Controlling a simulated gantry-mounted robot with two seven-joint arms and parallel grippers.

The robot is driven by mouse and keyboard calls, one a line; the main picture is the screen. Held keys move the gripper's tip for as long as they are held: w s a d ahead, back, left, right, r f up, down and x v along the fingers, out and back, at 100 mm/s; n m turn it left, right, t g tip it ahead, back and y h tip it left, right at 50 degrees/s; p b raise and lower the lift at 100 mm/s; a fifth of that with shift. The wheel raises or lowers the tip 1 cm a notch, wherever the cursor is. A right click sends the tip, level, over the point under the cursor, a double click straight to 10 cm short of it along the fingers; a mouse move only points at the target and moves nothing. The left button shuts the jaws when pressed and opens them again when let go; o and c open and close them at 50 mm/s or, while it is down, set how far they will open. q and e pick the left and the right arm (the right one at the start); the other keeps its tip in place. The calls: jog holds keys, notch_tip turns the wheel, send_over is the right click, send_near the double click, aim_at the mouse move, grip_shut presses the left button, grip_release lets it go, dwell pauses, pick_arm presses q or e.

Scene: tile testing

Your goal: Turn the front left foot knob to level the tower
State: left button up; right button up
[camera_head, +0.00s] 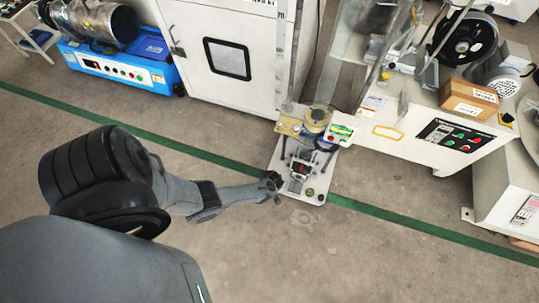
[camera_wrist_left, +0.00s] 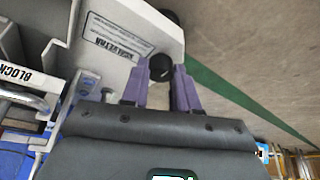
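The tower (camera_head: 299,168) stands on a pale base plate (camera_head: 314,185) on the floor, with a small round greenish level vial (camera_head: 310,192) near its front edge. My left gripper (camera_head: 274,187) is at the plate's front left corner. In the left wrist view, a round black foot knob (camera_wrist_left: 160,67) sits at the plate edge, between the tips of the purple fingers of my left gripper (camera_wrist_left: 161,72). The fingers stand about a knob's width apart; whether they press on it is unclear. My right gripper does not show.
A white cabinet (camera_head: 190,30) stands behind the tower and a machine bench (camera_head: 400,130) stands to its right. A blue unit (camera_head: 120,65) is at the back left. A green line (camera_head: 400,217) crosses the floor. The floor in front is clear.

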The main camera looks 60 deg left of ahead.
pick_arm(q)
grip_shut()
jog(key=shift+m, duration=0.3)
jog(key=shift+s+r+m+t+p, duration=0.15)
jog(key=shift+m+t+p, duration=0.35)
jog(key=shift+m+p, duration=0.3)
jog(key=m+t+h+p, duration=0.1)
jog(key=m, duration=0.2)
jog(key=shift+s+a+m, duration=0.1)
jog(key=shift+a+m, duration=0.05)
jog(key=shift+m, duration=0.25)
jog(key=m+h, duration=0.1)
jog(key=m, duration=0.2)
jog(key=shift+a+t, duration=0.1)
jog(key=shift+t, duration=0.3)
jog(key=shift+s+a+f+m+h, duration=0.1)
jog(key=shift+m+h, duration=0.35)
jog(key=shift+m, duration=0.7)
jog(key=shift+f+m+h, duration=0.1)
jog(key=shift+m+h, duration=0.35)
jog(key=shift+m, duration=0.7)
jog(key=o, duration=0.6)
grip_release()
